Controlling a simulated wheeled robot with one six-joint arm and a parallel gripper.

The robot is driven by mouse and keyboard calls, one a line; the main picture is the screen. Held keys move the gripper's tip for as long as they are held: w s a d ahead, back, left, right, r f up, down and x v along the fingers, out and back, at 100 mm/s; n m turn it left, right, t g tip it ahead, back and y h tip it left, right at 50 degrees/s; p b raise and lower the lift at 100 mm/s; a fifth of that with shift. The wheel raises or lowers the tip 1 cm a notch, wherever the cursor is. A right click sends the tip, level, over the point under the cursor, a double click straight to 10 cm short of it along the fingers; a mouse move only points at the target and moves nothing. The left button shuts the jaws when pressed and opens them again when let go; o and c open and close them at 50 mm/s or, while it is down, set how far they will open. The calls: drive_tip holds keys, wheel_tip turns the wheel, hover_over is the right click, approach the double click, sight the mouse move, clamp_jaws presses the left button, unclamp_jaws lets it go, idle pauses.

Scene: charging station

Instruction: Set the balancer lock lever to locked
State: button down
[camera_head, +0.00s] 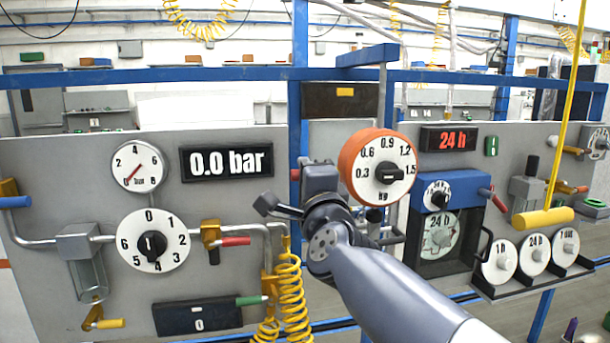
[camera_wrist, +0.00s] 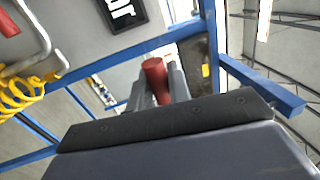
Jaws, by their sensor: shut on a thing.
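In the wrist view, a red lever handle (camera_wrist: 155,75) sits between the two grey fingers of my gripper (camera_wrist: 158,84), which is shut on it. The handle's end stands out past the fingers. In the head view, my gripper (camera_head: 318,180) is just left of the balancer's orange-rimmed kg dial (camera_head: 378,150). The gripper and wrist hide the lever there, so its angle and any lock marking cannot be read. The dial's black knob (camera_head: 390,174) points right, toward 1.5.
Left, a grey panel carries a pressure gauge (camera_head: 139,166), a 0.0 bar display (camera_head: 226,161) and a numbered dial (camera_head: 152,241). A yellow coiled hose (camera_head: 291,298) hangs below my gripper. Right, a blue timer box (camera_head: 448,216) and a yellow handle (camera_head: 543,218) stand close by.

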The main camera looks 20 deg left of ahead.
idle(0.3)
drive_tip(key=c, duration=1.6)
unclamp_jaws()
drive_tip(key=shift+c, duration=0.2)
drive_tip(key=b+v, duration=0.1)
drive_tip(key=v, duration=0.9)
drive_tip(key=shift+s+d, duration=0.25)
drive_tip(key=shift+s, duration=0.1)
drive_tip(key=shift+w, duration=0.1)
drive_tip(key=p+x, duration=0.1)
drive_tip(key=x, duration=0.9)
drive_tip(key=shift+w+a, duration=0.25)
drive_tip(key=shift+w, duration=0.05)
drive_tip(key=shift+s, duration=0.1)
